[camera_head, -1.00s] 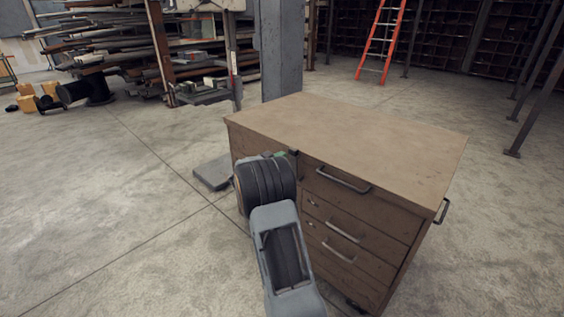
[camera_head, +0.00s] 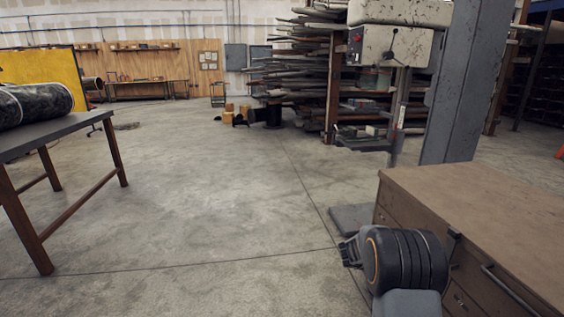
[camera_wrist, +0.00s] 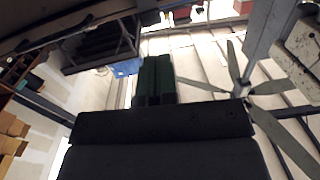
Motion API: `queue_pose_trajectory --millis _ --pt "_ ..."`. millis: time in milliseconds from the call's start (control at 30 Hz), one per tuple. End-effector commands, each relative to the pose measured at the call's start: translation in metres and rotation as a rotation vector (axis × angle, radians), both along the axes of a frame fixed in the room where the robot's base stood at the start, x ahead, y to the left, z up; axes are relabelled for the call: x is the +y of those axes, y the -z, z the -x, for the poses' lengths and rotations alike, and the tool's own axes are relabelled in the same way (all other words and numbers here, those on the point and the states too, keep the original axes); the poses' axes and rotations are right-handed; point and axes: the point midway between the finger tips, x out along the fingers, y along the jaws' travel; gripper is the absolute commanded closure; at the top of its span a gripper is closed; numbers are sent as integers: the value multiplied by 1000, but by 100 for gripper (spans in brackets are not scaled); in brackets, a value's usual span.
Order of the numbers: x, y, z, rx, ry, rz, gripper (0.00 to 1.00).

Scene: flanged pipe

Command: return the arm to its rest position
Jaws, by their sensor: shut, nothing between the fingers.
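In the wrist view, my gripper (camera_wrist: 154,72) shows as two dark green fingers side by side, shut with nothing between them. Behind them are the ceiling, a fan and walls, so the wrist camera looks upward. In the head view, my arm (camera_head: 400,262) is at the lower right, in front of the brown drawer cabinet (camera_head: 480,205).
A table (camera_head: 60,134) at left carries a dark cylinder (camera_head: 35,103). A grey column (camera_head: 463,85) and a machine (camera_head: 400,45) stand behind the cabinet. A grey slab (camera_head: 352,217) lies beside it. The middle floor is clear.

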Motion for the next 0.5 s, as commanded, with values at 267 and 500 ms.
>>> queue_pose_trajectory --millis 267,500 --pt "57 57 -58 29 -543 -390 100" --pt "176 19 -26 279 -1008 -810 100"
